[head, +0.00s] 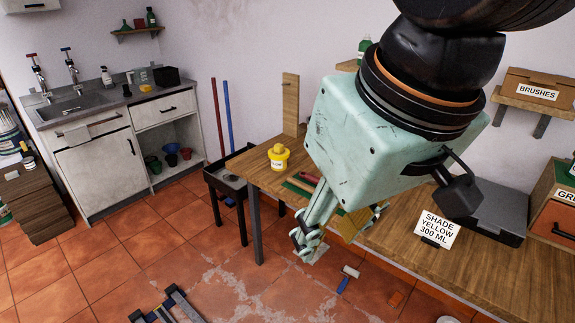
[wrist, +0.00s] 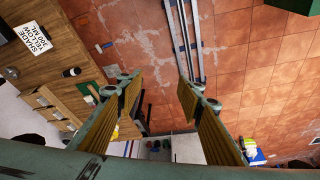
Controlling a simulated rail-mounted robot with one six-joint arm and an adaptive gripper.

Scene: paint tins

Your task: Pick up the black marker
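My gripper (head: 342,230) hangs over the front edge of the workbench in the head view. Its fingers are spread, with nothing between them in the wrist view (wrist: 158,86). A short dark cylinder with a pale end lies on the bench in the wrist view; it looks like the black marker (wrist: 72,72). It is left of my fingers and apart from them. I cannot make it out in the head view, where my gripper covers that part of the bench.
The wooden bench (head: 490,268) holds a yellow-lidded tin (head: 278,157), a green mat (head: 299,187) and a "SHADE YELLOW 300 ML" sign (head: 436,229). A dark grey case (head: 495,212) stands behind the sign. A paint roller (head: 347,276) lies on the tiled floor.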

